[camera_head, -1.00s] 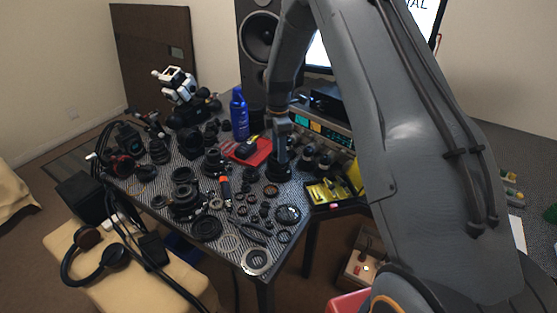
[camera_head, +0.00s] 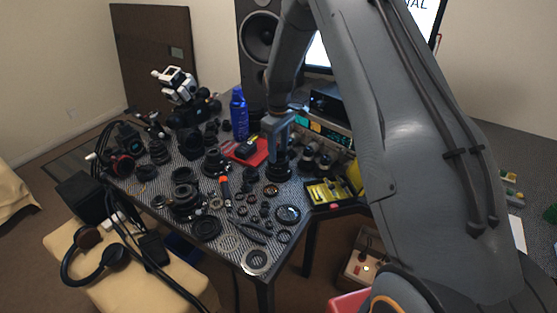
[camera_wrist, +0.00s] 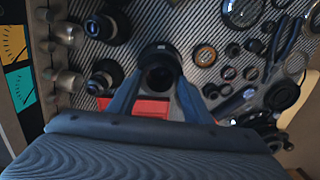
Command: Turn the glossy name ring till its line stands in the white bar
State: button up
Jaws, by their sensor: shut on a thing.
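A black lens (camera_head: 278,174) stands upright on the patterned mat, right under my gripper (camera_head: 279,158). In the wrist view the lens (camera_wrist: 160,66) shows as a dark round barrel with its opening facing up, between the two fingertips of my gripper (camera_wrist: 160,82). The fingers are shut on the top ring of this lens, one on each side. The glossy name ring's lettering and its line are too small and dark to make out. I cannot make out the white bar.
A red tray (camera_head: 238,157) lies behind and left of the lens, and a yellow parts tray (camera_head: 318,200) to its right. Lens parts crowd the mat on the left. A blue spray can (camera_head: 239,115) and an instrument box (camera_head: 332,133) stand behind.

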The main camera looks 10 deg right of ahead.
jog(key=m, duration=0.4)
jog(key=o, duration=1.4)
jog(key=shift+c, duration=0.2)
